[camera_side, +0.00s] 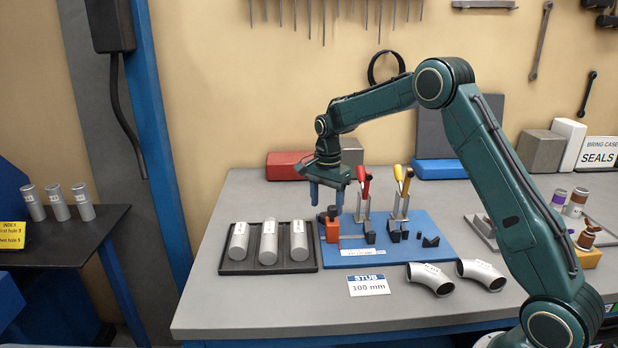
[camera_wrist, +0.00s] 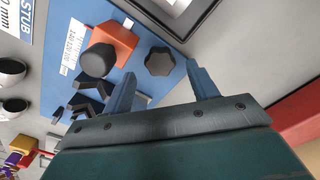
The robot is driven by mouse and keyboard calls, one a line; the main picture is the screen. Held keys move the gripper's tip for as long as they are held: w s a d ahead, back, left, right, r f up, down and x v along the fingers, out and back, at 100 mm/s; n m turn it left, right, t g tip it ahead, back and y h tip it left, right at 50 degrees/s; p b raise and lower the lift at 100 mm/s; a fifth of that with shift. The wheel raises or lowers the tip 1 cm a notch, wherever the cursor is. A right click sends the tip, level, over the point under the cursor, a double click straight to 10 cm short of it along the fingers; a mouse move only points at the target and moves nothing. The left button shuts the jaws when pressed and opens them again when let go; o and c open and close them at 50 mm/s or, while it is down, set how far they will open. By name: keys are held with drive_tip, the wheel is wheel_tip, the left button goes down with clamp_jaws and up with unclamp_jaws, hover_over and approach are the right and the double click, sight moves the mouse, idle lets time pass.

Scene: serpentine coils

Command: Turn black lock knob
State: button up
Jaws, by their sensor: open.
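In the wrist view, a black faceted knob (camera_wrist: 159,61) shows between the fingers of my gripper (camera_wrist: 160,69), with space on both sides. A rounder dark knob-like part (camera_wrist: 98,60) sits beside it at the orange block (camera_wrist: 117,38). In the side view, my gripper (camera_side: 327,208) points down over the orange block (camera_side: 332,232), at the left end of the blue fixture plate (camera_side: 435,241). A dark knob (camera_side: 332,212) shows at the block's top, partly behind the fingers. The fingers are apart and hold nothing. Whether they touch a knob is unclear.
A black tray (camera_side: 242,265) with three metal tubes stands left of the plate. Red-handled (camera_side: 364,190) and yellow-handled (camera_side: 403,190) toggle clamps stand just right of my gripper. Two pipe elbows (camera_side: 430,278) and a stub card (camera_side: 369,285) lie in front.

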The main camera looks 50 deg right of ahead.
wheel_tip(320, 180, up, 11)
drive_tip(key=shift+r, duration=0.15)
idle(0.4)
drive_tip(key=s+a+r+n+t, duration=0.1)
drive_tip(key=s+a+r+n, duration=0.35)
drive_tip(key=s, duration=0.35)
drive_tip(key=s+a+r+n+t, duration=0.2)
drive_tip(key=s+a+r+n, duration=0.25)
drive_tip(key=s, duration=0.45)
drive_tip(key=s+a+f+n+t, duration=0.1)
drive_tip(key=s+n, duration=0.3)
drive_tip(key=s, duration=0.4)
drive_tip(key=s+a+f+n+t, duration=0.1)
drive_tip(key=s+a+f+n, duration=0.2)
drive_tip(key=s, duration=0.6)
drive_tip(key=shift+a+f+n+t, duration=0.2)
drive_tip(key=shift+f+n+t, duration=0.15)
drive_tip(key=shift+n, duration=0.25)
